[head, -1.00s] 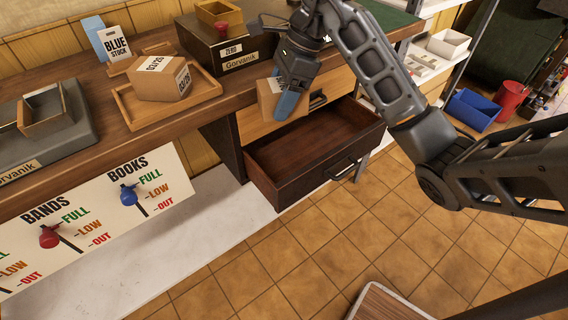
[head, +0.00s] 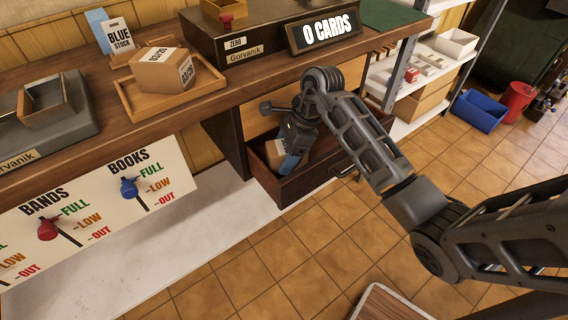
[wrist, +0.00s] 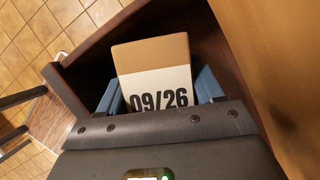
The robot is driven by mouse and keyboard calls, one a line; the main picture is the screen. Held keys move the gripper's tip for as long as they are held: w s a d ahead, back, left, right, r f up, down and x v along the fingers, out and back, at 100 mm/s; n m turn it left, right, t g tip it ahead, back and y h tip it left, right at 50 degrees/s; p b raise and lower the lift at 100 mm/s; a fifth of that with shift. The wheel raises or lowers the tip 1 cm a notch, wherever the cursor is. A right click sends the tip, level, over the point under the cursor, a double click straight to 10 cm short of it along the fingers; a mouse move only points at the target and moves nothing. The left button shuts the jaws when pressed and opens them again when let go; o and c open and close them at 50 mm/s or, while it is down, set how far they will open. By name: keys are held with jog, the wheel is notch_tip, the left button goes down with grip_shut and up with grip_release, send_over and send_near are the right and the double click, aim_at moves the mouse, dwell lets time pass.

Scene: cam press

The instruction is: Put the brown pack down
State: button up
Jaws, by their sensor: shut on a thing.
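The brown pack (wrist: 155,55) fills the middle of the wrist view, with a white label reading 09/26. In the head view the pack (head: 273,153) is partly hidden by my gripper. My gripper (head: 289,163) is shut on the pack, its blue fingers on either side of it in the wrist view (wrist: 160,95). Gripper and pack are down inside the open dark wooden drawer (head: 308,184) under the counter. I cannot tell whether the pack touches the drawer floor.
Another carton (head: 162,70), labelled 03/26, sits on a wooden tray (head: 128,103) on the counter. A sign (head: 325,33) reads 0 CARDS. A blue bin (head: 478,110) and red bin (head: 516,101) stand on the tiled floor. The drawer walls are close around my gripper.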

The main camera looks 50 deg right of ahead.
jog(key=shift+f, duration=1.8)
jog(key=shift+f, duration=0.1)
jog(key=o, duration=1.1)
jog(key=shift+c, duration=0.2)
jog(key=v, duration=1.2)
jog(key=shift+p, duration=0.3)
jog(key=shift+a, duration=0.15)
